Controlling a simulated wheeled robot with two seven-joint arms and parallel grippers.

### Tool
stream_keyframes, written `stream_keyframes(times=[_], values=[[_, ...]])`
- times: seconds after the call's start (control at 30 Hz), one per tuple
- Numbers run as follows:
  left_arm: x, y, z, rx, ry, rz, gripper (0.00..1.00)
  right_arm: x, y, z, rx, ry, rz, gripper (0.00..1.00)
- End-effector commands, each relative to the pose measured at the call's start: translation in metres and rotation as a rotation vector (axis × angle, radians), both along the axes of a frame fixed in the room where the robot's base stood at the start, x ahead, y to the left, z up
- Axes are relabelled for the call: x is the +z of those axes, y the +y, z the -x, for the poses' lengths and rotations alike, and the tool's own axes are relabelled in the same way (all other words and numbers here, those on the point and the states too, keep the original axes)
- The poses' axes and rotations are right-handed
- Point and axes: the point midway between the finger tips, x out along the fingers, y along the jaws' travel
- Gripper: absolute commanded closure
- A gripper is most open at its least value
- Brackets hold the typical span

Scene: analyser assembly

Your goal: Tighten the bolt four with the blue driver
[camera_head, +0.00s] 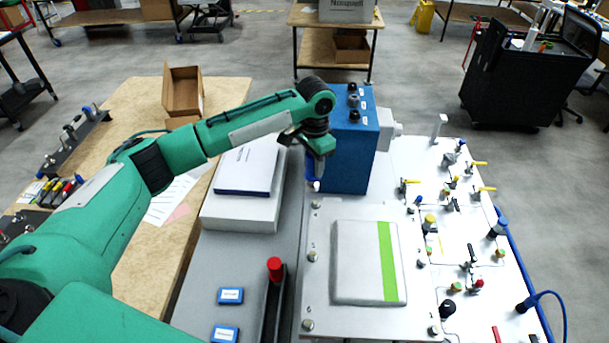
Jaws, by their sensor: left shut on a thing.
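My left gripper (314,150) is shut on the blue driver (310,168), which shows only in part beneath the jaws. The driver points down, its light tip above the far left corner of the grey plate (370,212). Silver bolts stand on this plate: one at the far left corner (316,204), one at mid left (312,257), one at near left (307,325) and one at near right (435,330). The number marks are too small to read, so I cannot tell which is bolt four. The tip looks apart from the far left bolt. My right gripper is out of view.
A blue box (352,150) stands right behind the driver. A white case with a green stripe (360,262) covers the plate's middle. A red-capped driver (275,268) stands in a dark holder. White boxes (240,205) lie left; a valve panel (480,260) fills the right.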

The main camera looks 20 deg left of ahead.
Motion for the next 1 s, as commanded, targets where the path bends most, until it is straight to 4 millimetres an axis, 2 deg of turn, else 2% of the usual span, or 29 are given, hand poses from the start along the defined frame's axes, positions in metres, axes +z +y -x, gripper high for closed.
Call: stream_keyframes(times=[0.1, 0.37, 0.8, 0.83, 1.0], values=[[0.0, -0.001, -0.007, -0.028, 0.003, 0.0, 1.0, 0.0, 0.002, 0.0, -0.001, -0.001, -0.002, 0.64], [-0.009, 0.0, -0.008, -0.037, 0.004, 0.0, 1.0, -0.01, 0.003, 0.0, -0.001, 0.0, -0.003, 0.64], [-0.045, 0.0, -0.007, -0.036, 0.003, 0.0, 1.0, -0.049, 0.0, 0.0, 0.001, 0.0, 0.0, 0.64], [-0.044, -0.001, -0.007, -0.036, 0.005, 0.001, 1.0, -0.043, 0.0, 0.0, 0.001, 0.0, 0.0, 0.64], [-0.053, -0.001, -0.008, -0.036, 0.004, 0.001, 1.0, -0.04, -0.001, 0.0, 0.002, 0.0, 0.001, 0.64]])
